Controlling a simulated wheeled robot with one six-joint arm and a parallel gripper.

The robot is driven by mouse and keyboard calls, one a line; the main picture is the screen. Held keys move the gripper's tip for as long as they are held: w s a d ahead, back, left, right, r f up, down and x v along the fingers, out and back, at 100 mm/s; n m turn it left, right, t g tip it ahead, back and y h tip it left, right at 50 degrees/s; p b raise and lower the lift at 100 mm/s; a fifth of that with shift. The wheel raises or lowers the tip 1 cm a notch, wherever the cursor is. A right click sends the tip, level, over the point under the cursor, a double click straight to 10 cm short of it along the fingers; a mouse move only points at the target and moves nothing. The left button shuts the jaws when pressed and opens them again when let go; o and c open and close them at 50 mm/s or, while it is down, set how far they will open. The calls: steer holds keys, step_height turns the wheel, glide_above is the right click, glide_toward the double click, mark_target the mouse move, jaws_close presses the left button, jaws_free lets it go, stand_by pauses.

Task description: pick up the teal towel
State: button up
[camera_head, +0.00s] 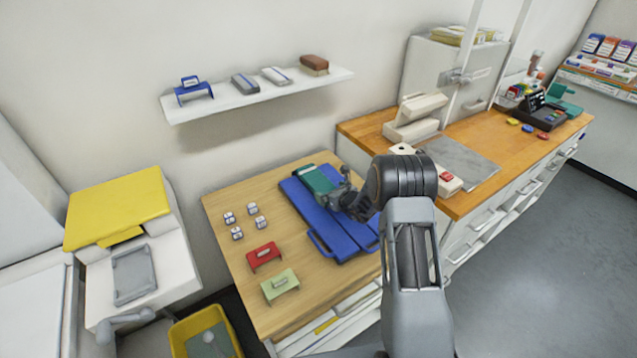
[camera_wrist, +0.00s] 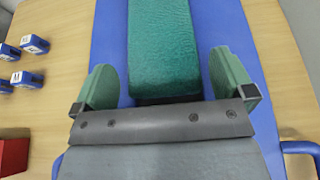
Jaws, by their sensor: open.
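The teal towel (camera_head: 315,179) lies folded in a long narrow shape on the blue board (camera_head: 353,246) on the wooden table. In the wrist view the towel (camera_wrist: 162,45) runs from the top edge down the middle to my gripper. My gripper (camera_wrist: 163,88) is open, with one green-padded finger on each side of the towel's line. There is a gap between each finger and the towel, and the blue board (camera_wrist: 107,35) shows in these gaps. In the head view my gripper (camera_head: 340,196) is just above the towel's near end and hides part of it. Whether the fingers touch the board cannot be told.
Several small white-and-blue size blocks (camera_head: 237,233), a red stand (camera_head: 264,256) and a pale green stand (camera_head: 280,286) are left of the board. A wall shelf (camera_head: 258,95) hangs behind. The wooden counter (camera_head: 490,135) on the right holds a grey mat (camera_head: 465,160) and equipment.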

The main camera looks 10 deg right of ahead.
mark_target(326, 189)
steer(key=shift+p+x, duration=0.45)
steer(key=shift+x, duration=1.5)
steer(key=shift+d+f, duration=0.1)
steer(key=shift+c, duration=0.5)
steer(key=c, duration=0.8)
